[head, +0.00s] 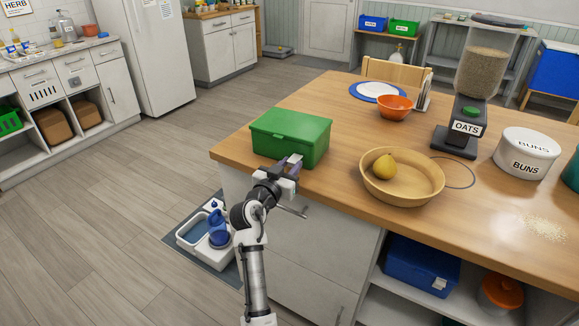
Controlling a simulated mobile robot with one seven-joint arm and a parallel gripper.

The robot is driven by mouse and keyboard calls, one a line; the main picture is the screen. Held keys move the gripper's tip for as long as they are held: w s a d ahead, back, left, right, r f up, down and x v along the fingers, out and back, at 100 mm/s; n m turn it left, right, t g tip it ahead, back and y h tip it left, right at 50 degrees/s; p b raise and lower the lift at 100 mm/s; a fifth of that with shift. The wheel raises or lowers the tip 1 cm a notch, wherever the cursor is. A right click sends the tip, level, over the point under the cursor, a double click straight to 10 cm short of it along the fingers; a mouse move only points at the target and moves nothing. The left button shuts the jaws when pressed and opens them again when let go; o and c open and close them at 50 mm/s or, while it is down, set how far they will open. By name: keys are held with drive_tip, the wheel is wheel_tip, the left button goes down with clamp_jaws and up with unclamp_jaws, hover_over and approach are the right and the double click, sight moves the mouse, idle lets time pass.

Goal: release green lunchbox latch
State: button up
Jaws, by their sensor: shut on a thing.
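The green lunchbox (290,132) sits near the front left corner of the wooden counter, with its lid down. My gripper (292,164) is at the lunchbox's front face, near its lower middle. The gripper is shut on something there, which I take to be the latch. The gripper's own body covers that part of the front, so the latch itself and its position cannot be made out.
A wooden bowl (432,190) with a yellow fruit (382,170) stands right of the lunchbox. Behind are an orange bowl (394,107) and an oats dispenser (464,126). A buns tin (527,155) is farther right. Counter between lunchbox and wooden bowl is clear.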

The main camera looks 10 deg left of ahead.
drive_tip(key=shift+f+t+b, duration=0.4)
drive_tip(key=shift+f+b, duration=0.2)
drive_tip(key=shift+b, duration=1.75)
drive_tip(key=b, duration=0.2)
drive_tip(key=shift+w+f+b, duration=0.1)
drive_tip(key=shift+f+b, duration=0.05)
drive_tip(key=shift+b, duration=0.15)
drive_tip(key=t+b, duration=0.1)
drive_tip(key=b, duration=0.2)
drive_tip(key=shift+f+h+b, duration=0.15)
drive_tip(key=shift+h+b, duration=0.15)
drive_tip(key=shift+b, duration=0.05)
drive_tip(key=shift+t+b, duration=0.4)
drive_tip(key=shift+b, duration=0.55)
drive_tip(key=shift+r, duration=0.2)
drive_tip(key=o, duration=1)
drive_tip(key=b+v, duration=0.3)
drive_tip(key=v, duration=1)
drive_tip(key=shift+s, duration=0.3)
